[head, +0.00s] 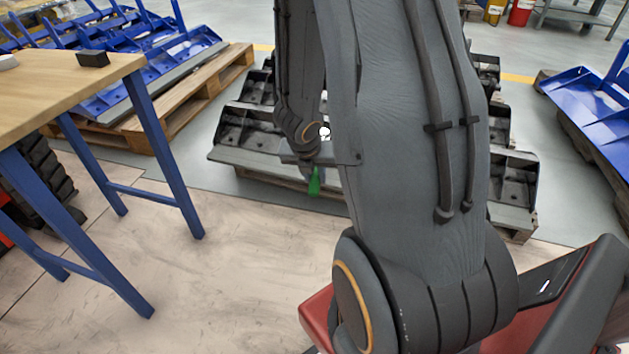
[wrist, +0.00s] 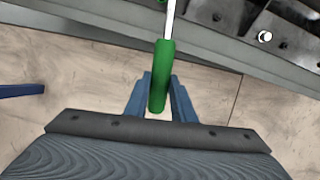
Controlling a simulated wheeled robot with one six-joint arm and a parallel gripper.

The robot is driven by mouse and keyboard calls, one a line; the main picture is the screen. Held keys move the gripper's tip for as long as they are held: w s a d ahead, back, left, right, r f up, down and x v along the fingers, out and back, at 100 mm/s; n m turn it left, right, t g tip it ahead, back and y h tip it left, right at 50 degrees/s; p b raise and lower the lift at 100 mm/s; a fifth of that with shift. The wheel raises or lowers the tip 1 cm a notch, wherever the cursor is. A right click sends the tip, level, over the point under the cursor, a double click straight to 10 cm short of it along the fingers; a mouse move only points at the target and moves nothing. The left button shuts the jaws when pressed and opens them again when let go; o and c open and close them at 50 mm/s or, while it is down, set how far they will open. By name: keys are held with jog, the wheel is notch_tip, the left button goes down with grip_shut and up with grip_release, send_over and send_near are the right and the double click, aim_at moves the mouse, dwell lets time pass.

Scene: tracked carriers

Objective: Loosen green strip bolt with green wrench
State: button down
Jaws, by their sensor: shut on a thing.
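The green wrench has a green handle (wrist: 161,78) and a thin pale shaft (wrist: 171,18) that runs out of the top of the wrist view. In the head view its green handle (head: 314,181) shows below my wrist. My gripper (wrist: 160,80) is shut on the handle with its two blue fingers. A small bit of green (wrist: 161,1), perhaps the green strip bolt, shows at the top edge beside the shaft. The wrench's far end is out of view, so I cannot tell whether it touches a bolt.
Dark grey metal carriers (head: 250,130) lie on a wooden pallet (head: 522,236) beyond my arm. A white round piece (wrist: 265,36) is on the metal to the right. A wooden table (head: 60,85) with blue legs stands left. Bare floor (head: 210,290) lies between table and arm.

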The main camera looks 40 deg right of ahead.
jog(key=shift+s+f+n, duration=0.15)
jog(key=shift+f+n, duration=0.25)
jog(key=shift+n, duration=0.2)
jog(key=shift+a+f+t+b, duration=0.15)
jog(key=shift+t+b, duration=0.15)
jog(key=shift+b, duration=1.05)
jog(key=shift+s+f+b, duration=0.1)
jog(key=shift+f+b, duration=0.2)
jog(key=shift+b, duration=0.3)
jog(key=w+a+f+m+p, duration=0.1)
jog(key=w+a+m+p, duration=0.1)
jog(key=w+m, duration=0.3)
jog(key=w+a+m+g+p, duration=0.1)
jog(key=w+m+p, duration=0.3)
jog(key=w, duration=0.5)
jog(key=a+m, duration=0.1)
jog(key=m, duration=0.1)
jog(key=shift+w+a+f+m+h, duration=0.3)
jog(key=shift+w+a+f, duration=0.05)
jog(key=shift+a, duration=0.05)
jog(key=shift+b+x, duration=1.15)
jog(key=shift+x, duration=0.35)
dwell(2.0)
